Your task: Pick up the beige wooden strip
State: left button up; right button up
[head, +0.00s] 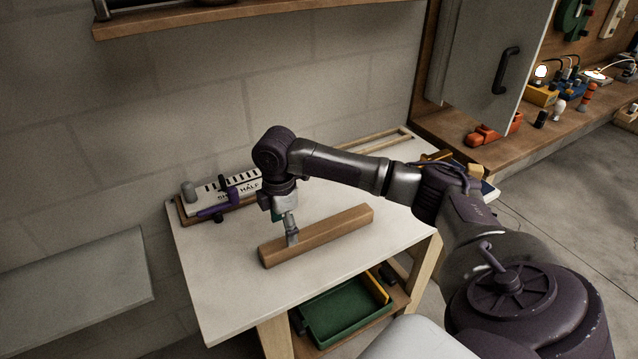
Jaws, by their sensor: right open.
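A long light-brown wooden strip (340,227) lies flat on the white tabletop, slanting from front left to back right. My right gripper (291,238) points down at the strip's left part, with its fingertips at or just above the wood; I cannot tell if they touch. It is open, but the finger gap is small in this view and hard to make out. My left gripper is not in view.
A white device with purple parts (232,190) stands at the table's back left. A thin pale wooden frame (375,142) lies at the back. The front-left tabletop (222,290) is clear. A green tray (340,315) sits on the shelf below.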

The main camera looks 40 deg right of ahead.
aim_at(282, 243)
jog(key=shift+w+f, duration=0.1)
jog(key=shift+f, duration=0.6)
jog(key=f, duration=0.4)
jog(key=shift+w+a+f+p, duration=0.15)
jog(key=shift+w+a+p, duration=0.1)
jog(key=shift+p, duration=0.15)
jog(key=shift+f, duration=0.3)
jog(key=shift+c, duration=0.2)
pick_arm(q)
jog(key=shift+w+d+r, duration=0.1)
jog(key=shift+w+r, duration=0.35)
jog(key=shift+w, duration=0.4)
pick_arm(e)
grip_shut()
